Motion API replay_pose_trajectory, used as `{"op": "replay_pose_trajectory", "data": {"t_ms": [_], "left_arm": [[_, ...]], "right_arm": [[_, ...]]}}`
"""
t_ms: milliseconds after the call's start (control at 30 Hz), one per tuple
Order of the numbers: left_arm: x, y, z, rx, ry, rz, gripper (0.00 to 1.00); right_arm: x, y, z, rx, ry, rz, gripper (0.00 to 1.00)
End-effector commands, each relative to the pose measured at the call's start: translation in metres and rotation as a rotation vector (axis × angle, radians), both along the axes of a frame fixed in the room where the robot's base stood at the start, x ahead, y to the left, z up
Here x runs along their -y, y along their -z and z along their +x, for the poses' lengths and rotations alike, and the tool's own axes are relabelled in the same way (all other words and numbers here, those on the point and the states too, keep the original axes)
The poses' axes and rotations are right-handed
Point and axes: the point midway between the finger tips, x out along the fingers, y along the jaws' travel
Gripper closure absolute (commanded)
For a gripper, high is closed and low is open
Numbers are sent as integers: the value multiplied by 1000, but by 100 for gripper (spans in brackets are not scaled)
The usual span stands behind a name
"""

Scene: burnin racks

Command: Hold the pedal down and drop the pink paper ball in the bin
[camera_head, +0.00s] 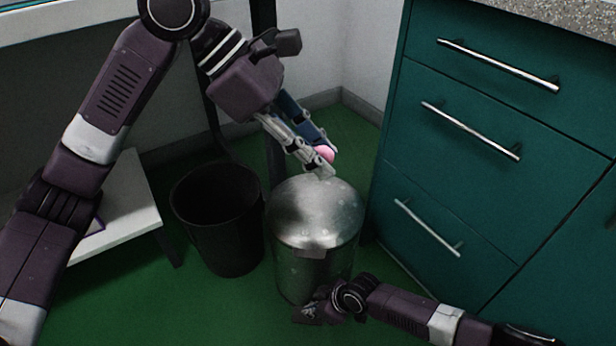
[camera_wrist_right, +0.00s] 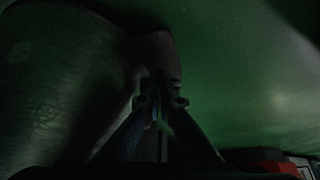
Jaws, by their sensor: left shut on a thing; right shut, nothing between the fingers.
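The pink paper ball (camera_head: 325,154) is held in the fingertips of my left gripper (camera_head: 322,160), which is shut on it just above the back of the metal bin (camera_head: 312,270). The bin's domed lid (camera_head: 315,210) looks closed. My right gripper (camera_head: 312,308) is shut and empty, low by the front foot of the bin. Its fingers (camera_wrist_right: 160,95) also show in the dark right wrist view, beside the bin wall (camera_wrist_right: 60,90). A dull brownish shape (camera_wrist_right: 158,52) at the fingertips may be the pedal; I cannot tell whether they press it.
A black open bin (camera_head: 222,225) stands close to the left of the metal bin. Teal drawers (camera_head: 450,180) with bar handles rise to the right. A low white table (camera_head: 125,200) is at the left. Green floor (camera_head: 160,300) is clear in front of the black bin.

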Motion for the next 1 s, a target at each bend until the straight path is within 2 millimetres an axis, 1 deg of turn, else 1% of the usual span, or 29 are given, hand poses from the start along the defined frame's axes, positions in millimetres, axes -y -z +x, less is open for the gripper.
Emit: {"op": "replay_pose_trajectory", "data": {"t_ms": [33,133,200,333,467,800,1000], "left_arm": [[-3,-9,4,7,-12,21,82],[-8,-20,7,6,-36,50,82],[-10,-25,9,4,-47,62,82],[-12,-28,12,1,-61,73,82],[-12,-25,19,-2,-64,74,82],[-8,-4,61,-2,-64,73,82],[-7,6,81,-1,-62,72,82]], "right_arm": [[0,0,0,0,0,0,100],[0,0,0,0,0,0,100],[0,0,0,0,0,0,100],[0,0,0,0,0,0,100],[0,0,0,0,0,0,100],[0,0,0,0,0,0,100],[0,0,0,0,0,0,100]]}}
